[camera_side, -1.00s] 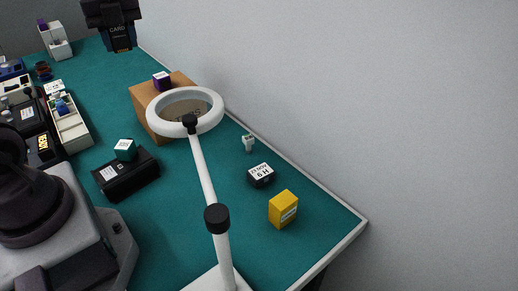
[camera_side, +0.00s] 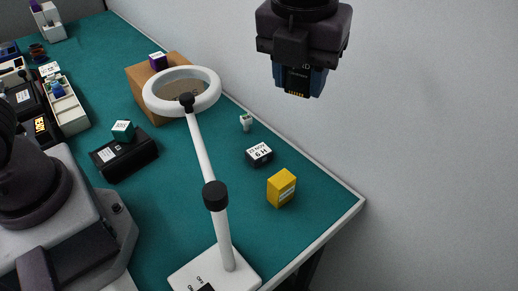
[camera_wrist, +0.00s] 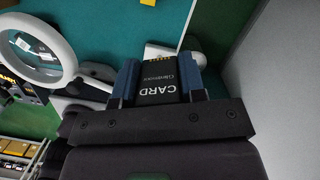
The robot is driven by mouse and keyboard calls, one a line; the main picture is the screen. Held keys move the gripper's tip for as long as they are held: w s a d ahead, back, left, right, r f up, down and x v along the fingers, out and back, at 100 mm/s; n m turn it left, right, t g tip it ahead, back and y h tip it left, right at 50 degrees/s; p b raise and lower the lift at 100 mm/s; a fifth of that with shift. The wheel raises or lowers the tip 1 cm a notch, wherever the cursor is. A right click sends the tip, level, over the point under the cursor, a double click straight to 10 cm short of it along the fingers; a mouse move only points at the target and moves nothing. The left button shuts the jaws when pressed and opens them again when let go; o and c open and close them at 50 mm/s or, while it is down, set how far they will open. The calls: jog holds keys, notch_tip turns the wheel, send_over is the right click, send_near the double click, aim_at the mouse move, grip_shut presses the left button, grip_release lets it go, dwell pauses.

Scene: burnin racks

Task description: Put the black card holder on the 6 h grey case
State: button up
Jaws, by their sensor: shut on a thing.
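My gripper (camera_side: 300,84) is shut on the black card holder (camera_wrist: 158,82), which has white "CARD" lettering and gold contacts at its end. The holder sits between the two blue fingers in the wrist view, and its contact end points down in the side view. The small dark grey case (camera_side: 259,156), with a white top label reading "6 H", stands on the green bench toward its right edge. My gripper is high above the bench, up and right of the case in the side view. I cannot make out the case in the wrist view.
A yellow box (camera_side: 281,188) stands close to the case, with a small white-green part (camera_side: 246,121) behind it. A white ring magnifier (camera_side: 214,100) on a stand rises left of it. A cardboard box (camera_side: 140,94) and black case (camera_side: 124,158) are farther left.

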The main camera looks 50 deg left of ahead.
notch_tip(320, 180, down, 21)
send_over(261, 149)
jog(key=shift+s, duration=0.25)
jog(key=shift+f, duration=3.4)
jog(key=shift+f, duration=0.2)
jog(key=o, duration=0.9)
jog(key=shift+r, duration=0.15)
